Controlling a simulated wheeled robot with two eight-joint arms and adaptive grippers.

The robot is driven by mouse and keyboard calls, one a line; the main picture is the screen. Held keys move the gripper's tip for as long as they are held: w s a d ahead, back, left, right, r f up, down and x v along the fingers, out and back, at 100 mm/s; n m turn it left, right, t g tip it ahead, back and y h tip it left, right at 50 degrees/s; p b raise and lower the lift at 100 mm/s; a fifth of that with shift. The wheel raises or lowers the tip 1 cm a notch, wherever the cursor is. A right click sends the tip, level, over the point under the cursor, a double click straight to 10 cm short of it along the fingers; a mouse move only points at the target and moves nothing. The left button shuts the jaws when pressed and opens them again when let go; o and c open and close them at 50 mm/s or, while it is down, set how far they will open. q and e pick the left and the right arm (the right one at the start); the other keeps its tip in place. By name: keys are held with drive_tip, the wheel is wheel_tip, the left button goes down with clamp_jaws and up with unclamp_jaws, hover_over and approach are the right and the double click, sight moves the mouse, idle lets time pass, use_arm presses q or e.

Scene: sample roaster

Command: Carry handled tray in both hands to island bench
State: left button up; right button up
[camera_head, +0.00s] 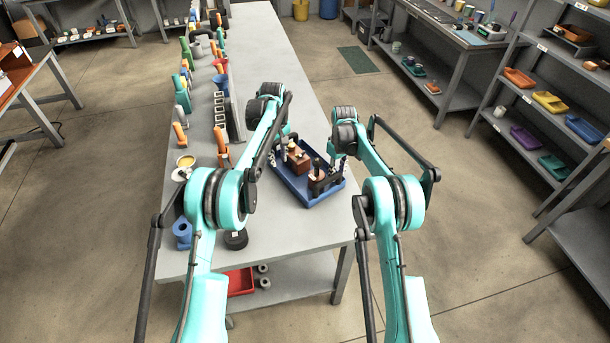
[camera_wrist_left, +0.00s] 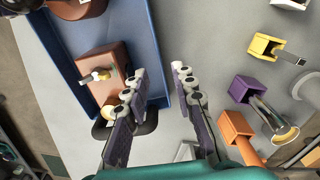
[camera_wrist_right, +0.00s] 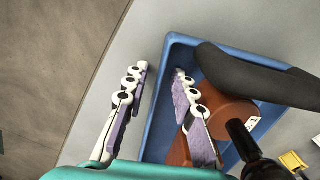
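The blue handled tray (camera_head: 287,184) sits on the long grey bench with brown blocks and a dark-handled tool in it. My left gripper (camera_head: 279,151) is at the tray's left side. In the left wrist view its fingers (camera_wrist_left: 158,80) are apart, one over the tray and one outside its blue wall (camera_wrist_left: 153,45). My right gripper (camera_head: 338,160) is at the tray's right side. In the right wrist view its fingers (camera_wrist_right: 160,75) are apart on either side of the tray wall (camera_wrist_right: 157,130). Neither gripper visibly pinches the tray. A black bar partly hides the tray there.
Several colored holders and tools line the bench's left edge, with a blue roll (camera_head: 182,233) and a black disc (camera_head: 236,240) near its front. Bare bench top (camera_head: 285,225) lies in front of the tray. A shelf with colored bins (camera_head: 550,101) and another bench stand right, across open floor.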

drive_tip(key=shift+r, duration=0.1)
use_arm(q)
wheel_tip(320, 180, up, 4)
drive_tip(key=shift+r, duration=0.2)
use_arm(e)
wheel_tip(320, 180, up, 12)
idle(0.4)
